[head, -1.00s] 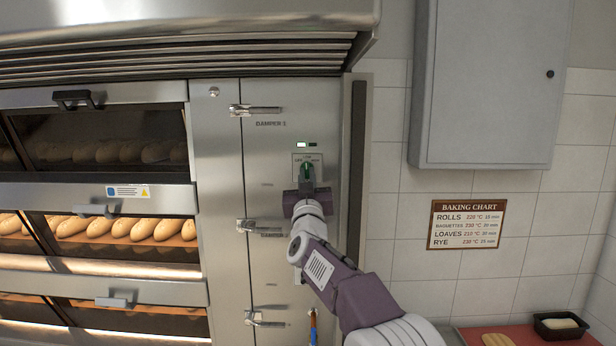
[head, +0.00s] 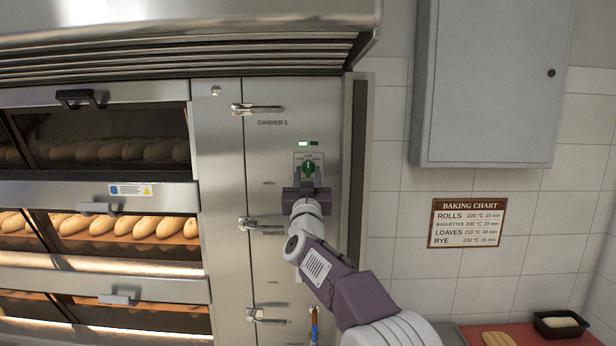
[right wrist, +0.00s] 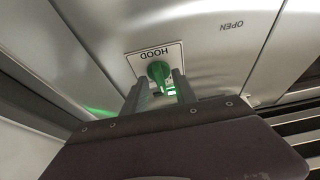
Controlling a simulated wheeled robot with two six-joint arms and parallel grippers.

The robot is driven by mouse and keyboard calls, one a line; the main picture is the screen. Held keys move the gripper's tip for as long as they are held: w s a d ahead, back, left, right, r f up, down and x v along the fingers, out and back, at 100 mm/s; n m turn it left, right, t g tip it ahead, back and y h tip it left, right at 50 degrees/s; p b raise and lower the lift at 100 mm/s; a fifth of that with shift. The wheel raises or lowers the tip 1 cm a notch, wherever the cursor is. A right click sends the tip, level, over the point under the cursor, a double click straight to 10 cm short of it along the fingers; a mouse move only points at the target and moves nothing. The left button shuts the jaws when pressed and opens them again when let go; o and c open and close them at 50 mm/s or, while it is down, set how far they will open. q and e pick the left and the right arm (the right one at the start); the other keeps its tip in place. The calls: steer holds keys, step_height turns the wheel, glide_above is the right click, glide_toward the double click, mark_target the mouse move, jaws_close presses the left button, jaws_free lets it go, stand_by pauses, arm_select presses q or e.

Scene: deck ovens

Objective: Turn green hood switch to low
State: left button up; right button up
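The green hood switch (head: 308,168) is a knob on a small label plate on the steel oven front. In the right wrist view the green knob (right wrist: 159,73) sits on a plate marked HOOD. My right gripper (head: 308,176) is at the switch, in front of the panel. Its two fingers (right wrist: 160,90) stand apart on either side of the knob, with visible gaps, so it looks open around it. The knob's exact setting is too small to read. My left gripper is not in view.
A small lit indicator (head: 304,143) is above the switch. Damper levers (head: 257,109) project from the panel to the left. Ovens with loaves (head: 130,228) are further left. A grey wall cabinet (head: 488,85) and a baking chart (head: 467,223) are to the right.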

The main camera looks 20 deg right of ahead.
steer(key=shift+s+f, duration=0.15)
steer(key=s+f+b, duration=0.2)
steer(key=b, duration=0.1)
steer(key=shift+s+a+b, duration=0.25)
steer(key=shift+a+b, duration=0.05)
steer(key=shift+a, duration=0.1)
steer(key=b, duration=0.3)
glide_toward(308, 176)
steer(key=shift+s+r, duration=0.35)
steer(key=shift+r, duration=0.15)
steer(key=shift+w, duration=0.1)
